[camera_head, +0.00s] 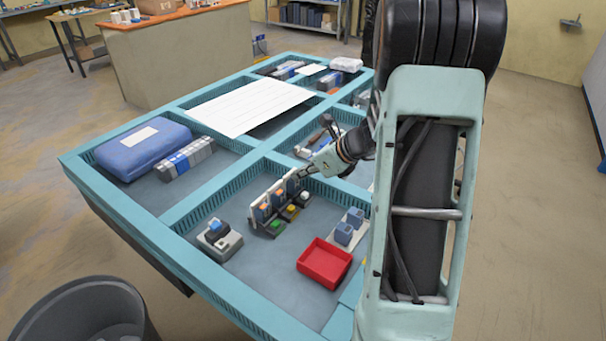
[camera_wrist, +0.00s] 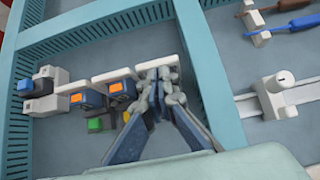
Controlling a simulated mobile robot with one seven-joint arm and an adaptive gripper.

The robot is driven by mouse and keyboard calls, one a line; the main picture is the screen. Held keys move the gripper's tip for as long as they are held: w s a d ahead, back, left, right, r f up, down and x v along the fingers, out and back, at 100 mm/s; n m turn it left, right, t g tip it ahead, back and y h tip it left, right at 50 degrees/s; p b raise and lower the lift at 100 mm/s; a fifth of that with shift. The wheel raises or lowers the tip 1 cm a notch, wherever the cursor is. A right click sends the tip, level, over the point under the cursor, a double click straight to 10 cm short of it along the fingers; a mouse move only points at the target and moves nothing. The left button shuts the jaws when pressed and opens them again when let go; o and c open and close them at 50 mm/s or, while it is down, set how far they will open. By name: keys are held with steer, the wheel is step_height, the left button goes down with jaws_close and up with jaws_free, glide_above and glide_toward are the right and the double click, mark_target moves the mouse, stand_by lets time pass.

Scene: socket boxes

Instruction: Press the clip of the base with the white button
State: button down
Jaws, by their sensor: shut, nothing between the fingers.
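Three bases stand in a row in the near compartment of the teal table. Their upright grey-white backs carry blue and orange parts. In front are a green button (camera_head: 276,224), a yellow button (camera_head: 292,209) and a white button (camera_head: 305,196). The white-button base is at the far right end of the row. My gripper (camera_head: 294,176) is shut and empty at the top of that end base. In the wrist view my gripper (camera_wrist: 160,88) covers most of the end base (camera_wrist: 157,63), hiding its white button. I cannot tell whether the fingertips touch its clip.
A red tray (camera_head: 325,262), a white strip with blue-grey blocks (camera_head: 346,232) and a grey box with a blue top (camera_head: 219,238) share the compartment. Teal dividers (camera_head: 246,172) surround it.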

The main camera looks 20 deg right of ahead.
steer(key=shift+r, duration=0.1)
steer(key=shift+w+a+r+p, duration=0.1)
steer(key=shift+w+r+p, duration=0.05)
steer(key=shift+p, duration=1.1)
